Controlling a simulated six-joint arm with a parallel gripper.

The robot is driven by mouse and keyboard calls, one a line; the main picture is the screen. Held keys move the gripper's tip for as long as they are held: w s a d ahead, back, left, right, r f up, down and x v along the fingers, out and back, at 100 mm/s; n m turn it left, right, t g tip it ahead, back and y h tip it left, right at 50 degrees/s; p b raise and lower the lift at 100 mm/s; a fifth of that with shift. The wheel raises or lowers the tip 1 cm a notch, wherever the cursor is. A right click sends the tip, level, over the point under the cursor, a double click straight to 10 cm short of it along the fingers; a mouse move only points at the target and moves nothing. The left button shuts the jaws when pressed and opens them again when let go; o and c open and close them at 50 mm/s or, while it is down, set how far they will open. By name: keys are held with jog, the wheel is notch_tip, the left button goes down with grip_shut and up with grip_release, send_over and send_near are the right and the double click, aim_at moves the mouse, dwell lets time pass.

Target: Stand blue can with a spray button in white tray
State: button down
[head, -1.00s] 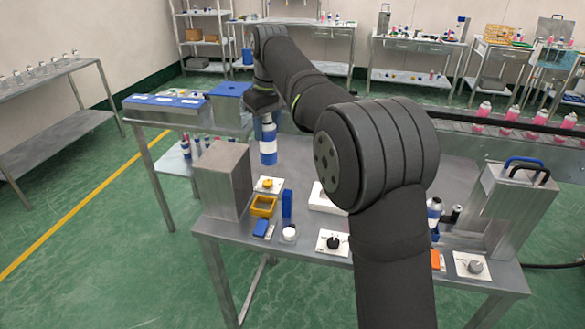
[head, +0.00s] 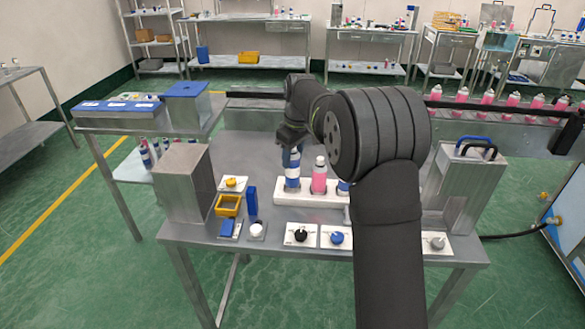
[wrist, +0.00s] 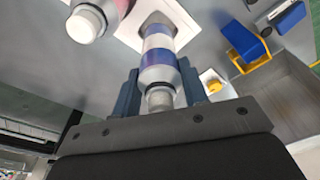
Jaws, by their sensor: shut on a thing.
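The blue can (head: 292,171), blue with a pale band, is upright in my gripper (head: 294,147). In the wrist view the can (wrist: 157,52) is between the two fingers (wrist: 158,92), which are shut around its narrow pale top. The tray also shows in the wrist view (wrist: 184,16). A pink can (head: 319,176) stands in the tray just right of the blue can.
Another can (head: 343,187) is at the tray's right, partly behind my arm. A yellow bin (head: 228,206), a blue block (head: 251,202) and a metal box (head: 183,185) are to the left. Plates with a black knob (head: 300,235) and a blue knob (head: 337,238) lie in front.

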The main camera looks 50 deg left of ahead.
aim_at(292, 166)
jog(key=shift+f, duration=1.85)
jog(key=c, duration=0.8)
grip_release()
jog(key=shift+f, duration=0.15)
jog(key=shift+c, duration=0.2)
jog(key=r, duration=0.4)
jog(key=d+r, duration=0.1)
jog(key=r, duration=0.7)
jog(key=shift+w+d+r, duration=0.15)
jog(key=shift+d, duration=0.05)
